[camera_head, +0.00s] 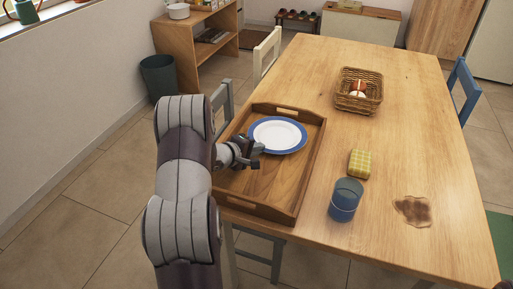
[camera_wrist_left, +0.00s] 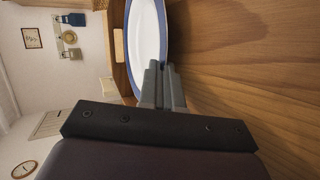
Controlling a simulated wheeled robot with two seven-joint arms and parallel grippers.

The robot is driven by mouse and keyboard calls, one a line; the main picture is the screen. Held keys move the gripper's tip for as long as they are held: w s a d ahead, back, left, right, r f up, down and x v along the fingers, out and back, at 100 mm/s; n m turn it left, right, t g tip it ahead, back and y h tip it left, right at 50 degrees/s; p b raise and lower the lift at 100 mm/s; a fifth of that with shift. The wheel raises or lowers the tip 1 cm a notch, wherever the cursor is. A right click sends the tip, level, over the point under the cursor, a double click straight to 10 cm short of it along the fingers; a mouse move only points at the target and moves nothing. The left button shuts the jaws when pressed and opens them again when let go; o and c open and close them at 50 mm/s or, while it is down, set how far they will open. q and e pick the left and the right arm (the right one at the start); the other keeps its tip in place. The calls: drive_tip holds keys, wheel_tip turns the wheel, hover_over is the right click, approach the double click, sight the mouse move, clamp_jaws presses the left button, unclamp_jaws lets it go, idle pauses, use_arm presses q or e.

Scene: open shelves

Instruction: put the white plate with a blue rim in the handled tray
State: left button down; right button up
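The white plate with a blue rim (camera_head: 278,135) is level, over the far part of the wooden handled tray (camera_head: 284,210); I cannot tell whether it touches the tray floor. My left gripper (camera_head: 254,156) is at the plate's near left edge. In the left wrist view the plate (camera_wrist_left: 149,35) reaches the fingers (camera_wrist_left: 163,82), which are close together with its rim at them. They look shut on the rim, which they partly hide.
On the table (camera_head: 390,150) right of the tray are a wicker basket (camera_head: 359,98) with items in it, a yellow checked block (camera_head: 360,163), a blue-grey canister (camera_head: 345,200) and a brown stain (camera_head: 413,210). Chairs stand along the table's left side.

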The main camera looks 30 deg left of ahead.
use_arm(q)
drive_tip(key=c, duration=1.2)
unclamp_jaws()
drive_tip(key=shift+c, duration=0.2)
drive_tip(key=shift+f, duration=0.1)
drive_tip(key=shift+f, duration=0.1)
drive_tip(key=shift+s, duration=0.15)
drive_tip(key=p+v, duration=0.3)
drive_tip(key=v, duration=0.9)
drive_tip(key=shift+s+r, duration=0.25)
drive_tip(key=shift+r, duration=0.05)
